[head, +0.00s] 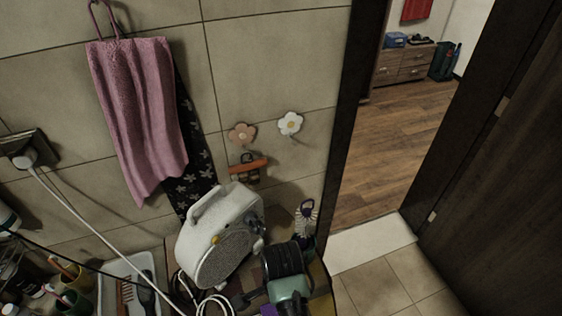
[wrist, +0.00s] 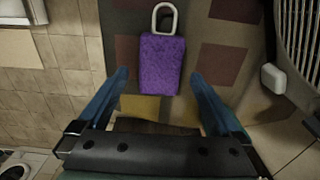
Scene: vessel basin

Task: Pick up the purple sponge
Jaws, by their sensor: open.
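The purple sponge (wrist: 161,66) lies flat on a patterned surface in the wrist view, with a pale loop handle (wrist: 165,18) at its far end. My gripper (wrist: 160,78) is open, with one blue finger to the left of the sponge and one to the right. The fingers appear apart from the sponge, and its height above the surface is hard to tell. In the head view only a small purple patch of the sponge (head: 269,310) shows at the bottom edge, beside my gripper (head: 290,306); the arm hides much of that area.
A white fan heater (head: 222,236) stands left of my arm, and its grille (wrist: 303,40) shows at the right in the wrist view. A brush (head: 305,218) stands behind my arm. A white cable, a tray (head: 112,268) and a pink towel (head: 140,115) are at the left.

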